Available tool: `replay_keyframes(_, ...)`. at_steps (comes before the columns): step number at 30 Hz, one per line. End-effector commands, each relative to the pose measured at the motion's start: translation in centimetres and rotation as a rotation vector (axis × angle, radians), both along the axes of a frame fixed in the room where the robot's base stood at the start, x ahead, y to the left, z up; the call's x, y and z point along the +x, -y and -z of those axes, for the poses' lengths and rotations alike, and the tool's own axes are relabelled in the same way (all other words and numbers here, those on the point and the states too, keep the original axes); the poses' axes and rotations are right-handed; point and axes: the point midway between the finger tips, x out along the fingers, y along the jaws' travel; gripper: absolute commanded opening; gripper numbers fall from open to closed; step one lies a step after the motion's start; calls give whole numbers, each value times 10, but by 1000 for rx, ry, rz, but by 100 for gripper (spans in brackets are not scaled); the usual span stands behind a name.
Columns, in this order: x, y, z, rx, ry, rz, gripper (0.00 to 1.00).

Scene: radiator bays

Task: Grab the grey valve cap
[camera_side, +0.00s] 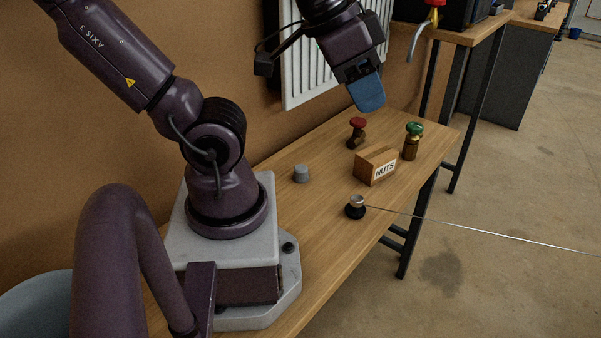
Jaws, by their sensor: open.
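The grey valve cap (301,173) is a small ribbed cylinder. It stands on the wooden bench, to the right of my base and left of the nuts box. My gripper (369,100) hangs above the bench, up and to the right of the cap and well apart from it. Its blue fingers point down; one hides most of the other in this view. It is open and I see nothing held in it.
A wooden box marked NUTS (376,166) stands on the bench (322,212). Behind it are a red-topped valve (357,133) and a green-topped valve (412,141). A dark round piece with a pale top (355,206) has a thin rod extending right past the bench edge. A white radiator (300,75) is behind.

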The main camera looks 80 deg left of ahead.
Motion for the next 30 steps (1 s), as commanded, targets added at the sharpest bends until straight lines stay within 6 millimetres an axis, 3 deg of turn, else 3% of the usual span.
replay_keyframes(1, 0, 0, 0, 0, 0, 0, 52)
replay_keyframes(4, 0, 0, 0, 0, 0, 0, 72)
replay_keyframes(14, 2, 0, 5, 0, -27, 0, 72)
replay_keyframes(20, 11, -6, 49, 14, -247, -3, 72)
replay_keyframes(30, 5, -57, 148, 266, -769, 91, 72)
